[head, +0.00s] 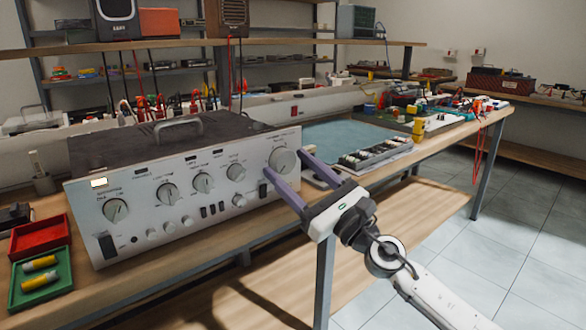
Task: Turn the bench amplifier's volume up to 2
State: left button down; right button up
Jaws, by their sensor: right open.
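The amplifier (185,185) is a wide box with a silver front, a dark top and a handle, standing on the wooden bench. Its front has several round knobs, small buttons and a lit display at the upper left. The largest knob (281,160) is at the right end of the front. The labels and any scale numbers are too small to read. My right gripper (286,163) is open, its purple fingers pointing at this large knob, one tip at its lower left and one at its right. Contact cannot be told. My left gripper is not in view.
A red tray (40,236) and a green tray (14,290) with yellow cylinders lie left of the amplifier. A parts tray (375,152) and a blue-green mat (335,136) lie to its right. A shelf (200,44) runs above the bench. Open floor lies at right.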

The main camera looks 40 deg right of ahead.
jog(key=c, duration=1.1)
jog(key=shift+o, duration=0.2)
jog(key=shift+m, duration=0.3)
